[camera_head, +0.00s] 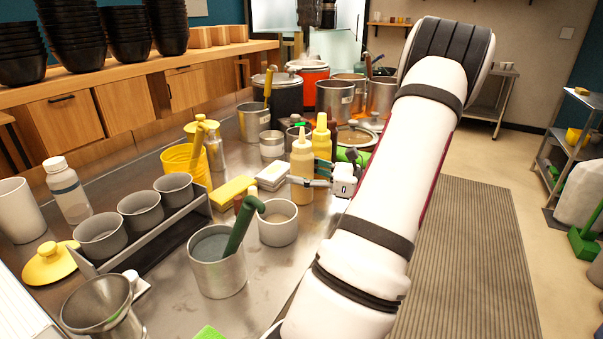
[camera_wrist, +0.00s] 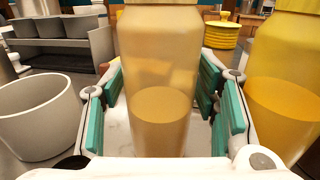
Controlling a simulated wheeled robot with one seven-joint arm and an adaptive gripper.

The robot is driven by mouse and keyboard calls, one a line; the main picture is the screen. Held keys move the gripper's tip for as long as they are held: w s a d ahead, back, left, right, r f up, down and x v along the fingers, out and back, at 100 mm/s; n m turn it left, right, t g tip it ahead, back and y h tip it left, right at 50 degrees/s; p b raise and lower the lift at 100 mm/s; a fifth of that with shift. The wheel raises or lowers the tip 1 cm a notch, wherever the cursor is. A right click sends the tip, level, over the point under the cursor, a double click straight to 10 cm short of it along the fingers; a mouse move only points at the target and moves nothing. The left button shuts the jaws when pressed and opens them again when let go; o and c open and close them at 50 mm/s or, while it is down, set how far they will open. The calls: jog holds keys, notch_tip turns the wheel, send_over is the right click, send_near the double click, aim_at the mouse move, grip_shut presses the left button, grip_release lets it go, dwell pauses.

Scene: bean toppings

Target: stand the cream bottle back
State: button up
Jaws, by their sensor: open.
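The cream bottle (camera_head: 302,165), a pale squeeze bottle with a pointed nozzle, is upright at the counter's right side in the head view. In the wrist view the cream bottle (camera_wrist: 158,60) fills the middle, its top cut off and its contents showing through the wall. My gripper (camera_wrist: 160,88) is open, with a green-padded finger on each side of the bottle. In the head view my gripper (camera_head: 309,182) is low at the bottle, partly hidden by it. I cannot tell whether the pads touch it. The bottle's base appears down at counter level.
A yellow bottle (camera_head: 321,138) stands close behind the cream bottle, and right of it in the wrist view (camera_wrist: 285,85). A pale cup (camera_head: 277,226) and a grey pot with a green-handled ladle (camera_head: 217,262) stand nearer. Metal pots (camera_head: 334,100) crowd the back.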

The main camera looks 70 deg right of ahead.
jog(key=s, duration=0.4)
jog(key=s+p, duration=0.1)
jog(key=s, duration=0.3)
jog(key=s+d, duration=0.1)
jog(key=s, duration=0.3)
jog(key=shift+f, duration=0.1)
jog(key=shift+d+p, duration=0.1)
jog(key=shift+p, duration=0.2)
